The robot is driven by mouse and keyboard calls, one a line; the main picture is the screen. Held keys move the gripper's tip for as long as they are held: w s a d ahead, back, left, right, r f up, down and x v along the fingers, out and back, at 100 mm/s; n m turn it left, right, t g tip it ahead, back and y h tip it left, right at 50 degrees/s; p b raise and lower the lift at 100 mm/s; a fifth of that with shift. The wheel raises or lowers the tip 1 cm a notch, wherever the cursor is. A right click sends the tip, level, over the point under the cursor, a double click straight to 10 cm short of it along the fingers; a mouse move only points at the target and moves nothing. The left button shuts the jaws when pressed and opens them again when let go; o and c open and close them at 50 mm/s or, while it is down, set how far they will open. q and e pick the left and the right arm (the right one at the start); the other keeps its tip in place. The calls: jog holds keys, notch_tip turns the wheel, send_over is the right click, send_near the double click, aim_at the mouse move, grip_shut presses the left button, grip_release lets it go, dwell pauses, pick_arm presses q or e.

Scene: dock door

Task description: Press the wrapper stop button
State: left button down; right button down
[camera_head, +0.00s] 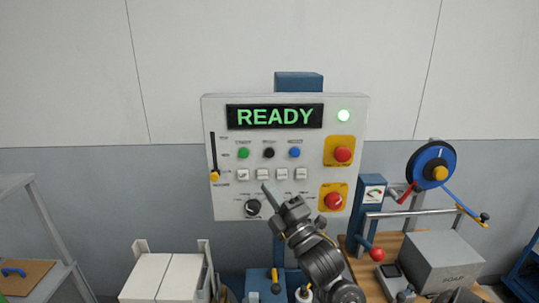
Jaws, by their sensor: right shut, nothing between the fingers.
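A white control panel (222,188) hangs in front of the wall, its display (274,117) reading READY in green. Two red buttons on yellow plates sit at its right side: an upper one (343,154) and a lower one (333,201). Small green (243,153), black (268,153) and blue (294,153) buttons form a row under the display. The labels are too small to read, so I cannot tell which is the wrapper stop. My right gripper (266,187) is shut and empty, in front of the panel's lower middle, left of the lower red button. Contact cannot be judged.
A slider (214,176), white switches and a black knob (252,207) share the panel. A blue wheel (432,165) and grey box (443,262) stand right. White boxes (148,277) stand lower left.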

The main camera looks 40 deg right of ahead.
aim_at(270, 153)
jog(key=shift+n+t, duration=0.7)
jog(key=shift+n, duration=0.1)
jog(key=r, duration=0.1)
jog(key=s+r, duration=0.2)
jog(key=r, duration=0.1)
jog(key=shift+s+a+r, duration=0.1)
jog(key=shift+s, duration=0.05)
jog(key=shift+w+d+b, duration=0.55)
jog(key=shift+w+d, duration=0.35)
jog(key=shift+w, duration=0.3)
jog(key=shift+w+d+b, duration=0.5)
jog(key=shift+w+d, duration=0.4)
jog(key=shift+w, duration=0.3)
jog(key=shift+w+d+b, duration=0.55)
jog(key=shift+w+d, duration=0.35)
jog(key=shift+w, duration=0.3)
jog(key=shift+w+d, duration=0.25)
jog(key=shift+w, duration=0.05)
